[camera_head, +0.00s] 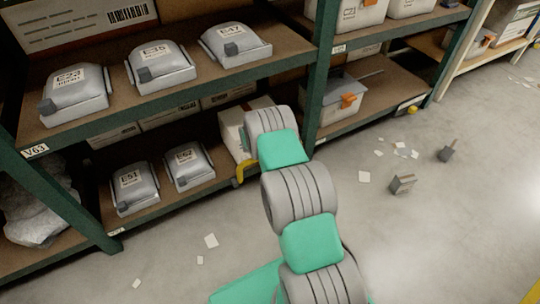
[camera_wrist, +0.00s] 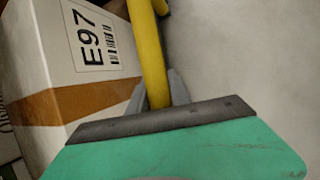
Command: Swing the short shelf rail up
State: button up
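The short shelf rail (camera_wrist: 149,50) is a yellow bar. In the wrist view it runs from the top edge down between the fingers of my gripper (camera_wrist: 158,98). One grey finger lies against each side of the bar, and the fingers look closed on it. In the head view a short piece of the yellow rail (camera_head: 241,174) shows at the front of the lower shelf, left of my arm. My gripper is hidden behind my arm there. The rail's ends and hinge are not clear.
A carton (camera_wrist: 85,60) marked E97 stands close left of the rail. Grey packs (camera_head: 135,188) sit on the lower shelf. A green rack post (camera_head: 318,75) stands right of my wrist. Small blocks (camera_head: 402,184) and paper scraps lie on the otherwise open floor at right.

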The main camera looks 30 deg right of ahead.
jog(key=o, duration=0.4)
jog(key=shift+s+a+f, duration=0.1)
jog(key=shift+f, duration=0.05)
jog(key=shift+o, duration=0.2)
jog(key=w+a+r+p, duration=0.1)
jog(key=a+r+p, duration=0.2)
jog(key=r, duration=0.5)
jog(key=shift+w+a+r+p, duration=0.2)
jog(key=shift+w+p, duration=0.1)
jog(key=shift+p, duration=0.5)
